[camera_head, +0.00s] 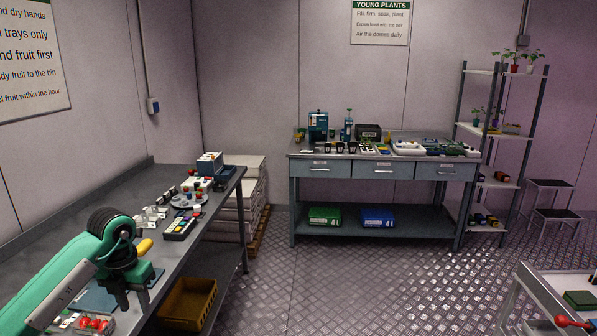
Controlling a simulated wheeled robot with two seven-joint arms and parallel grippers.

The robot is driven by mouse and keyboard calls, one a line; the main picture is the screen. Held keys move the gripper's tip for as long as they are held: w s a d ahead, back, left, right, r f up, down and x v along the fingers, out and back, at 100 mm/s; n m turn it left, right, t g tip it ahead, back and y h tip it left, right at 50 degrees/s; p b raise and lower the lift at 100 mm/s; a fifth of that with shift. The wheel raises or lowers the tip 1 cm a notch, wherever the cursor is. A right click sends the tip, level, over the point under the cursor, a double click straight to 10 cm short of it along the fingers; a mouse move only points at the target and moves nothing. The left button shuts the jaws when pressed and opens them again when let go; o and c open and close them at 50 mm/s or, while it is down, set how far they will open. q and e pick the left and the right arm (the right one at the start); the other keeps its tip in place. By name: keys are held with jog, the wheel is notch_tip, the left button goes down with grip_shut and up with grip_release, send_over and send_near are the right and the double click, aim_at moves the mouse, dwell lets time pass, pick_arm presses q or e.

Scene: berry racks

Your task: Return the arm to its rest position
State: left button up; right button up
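My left arm comes in from the lower left. Its dark gripper (134,299) points down over the near part of the left bench (220,213). The two fingers stand apart, with nothing visible between them. A blue-grey mat or plate (98,299) lies below and beside the gripper. A yellow object (144,247) shows right behind the wrist; I cannot tell whether it touches.
Farther along the left bench are a tray of coloured pieces (180,228) and a round grey plate (187,201). A brown crate (188,303) stands below. A drawer bench (382,171) and shelf rack (460,140) stand at the back. Open floor (350,285) lies between.

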pick_arm(q)
jog(key=w+d+f+n+t+h, duration=0.2)
jog(key=d+f+n+h, duration=0.3)
jog(key=d+f+h, duration=1.15)
jog(key=s+a+f+n+t+y, duration=0.25)
jog(key=f+n+t, duration=0.25)
jog(key=f+n, duration=0.5)
jog(key=s+a+f+n+t+y, duration=0.15)
jog(key=f+n+t+y, duration=0.3)
jog(key=f, duration=0.95)
jog(key=s+a+f+n+g+y, duration=0.2)
jog(key=s+f+n+y, duration=0.25)
jog(key=s+f, duration=0.65)
jog(key=s+a+f+n+g+y, duration=0.1)
jog(key=s+a+f+n+y, duration=0.2)
jog(key=s+f+n, duration=0.55)
jog(key=s+f+g, duration=0.2)
jog(key=s+f, duration=0.2)
jog(key=s, duration=0.6)
jog(key=s+d+f+n+g+y, duration=0.1)
jog(key=s+f+g, duration=0.2)
jog(key=s, duration=0.8)
jog(key=s+d+f+n+g+y, duration=0.1)
jog(key=s+f, duration=0.4)
jog(key=s, duration=0.6)
jog(key=shift+d+g, duration=0.25)
jog(key=shift+g, duration=0.5)
pick_arm(e)
jog(key=shift+s+d, duration=0.2)
jog(key=shift+s, duration=0.3)
